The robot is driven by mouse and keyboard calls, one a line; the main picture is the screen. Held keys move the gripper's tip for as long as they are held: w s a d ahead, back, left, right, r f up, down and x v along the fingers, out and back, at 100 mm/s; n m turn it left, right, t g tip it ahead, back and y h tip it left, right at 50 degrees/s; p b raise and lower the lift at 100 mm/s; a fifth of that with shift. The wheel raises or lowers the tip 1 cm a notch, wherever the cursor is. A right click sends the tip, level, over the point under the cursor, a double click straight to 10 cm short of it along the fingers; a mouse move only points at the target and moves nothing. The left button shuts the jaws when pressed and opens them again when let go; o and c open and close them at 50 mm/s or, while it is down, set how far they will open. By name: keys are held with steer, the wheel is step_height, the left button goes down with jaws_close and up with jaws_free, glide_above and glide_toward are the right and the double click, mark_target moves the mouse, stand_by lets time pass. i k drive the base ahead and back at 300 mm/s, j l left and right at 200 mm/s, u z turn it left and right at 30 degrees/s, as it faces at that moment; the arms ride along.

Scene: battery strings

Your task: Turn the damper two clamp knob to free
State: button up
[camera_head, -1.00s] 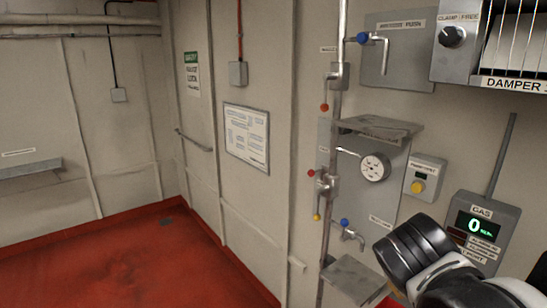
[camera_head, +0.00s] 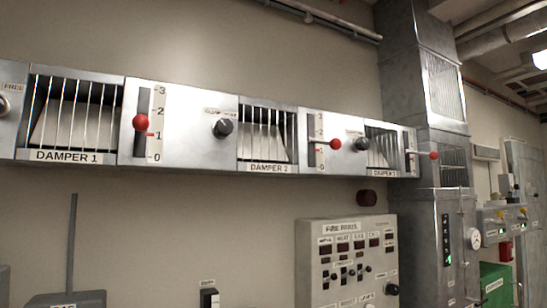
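The damper two unit shows on the wall in the head view, with a slatted grille (camera_head: 265,134) above a plate reading DAMPER 2 (camera_head: 268,168). A black round clamp knob (camera_head: 222,128) sits just left of that grille. A small label (camera_head: 219,112) is above the knob, too small to read surely, and I cannot tell which way the knob points. The damper two red-knobbed lever (camera_head: 335,144) stands out at the numbered scale right of the grille. My gripper is not in the picture now.
The damper one grille (camera_head: 72,112) and its red lever (camera_head: 141,123) are to the left. Another black knob (camera_head: 361,144) and the damper three grille (camera_head: 382,149) are to the right. A fire panel (camera_head: 347,262) hangs below. A metal duct (camera_head: 421,75) rises at right.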

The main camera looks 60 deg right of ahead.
mark_target(224, 126)
steer(key=z, duration=1.75)
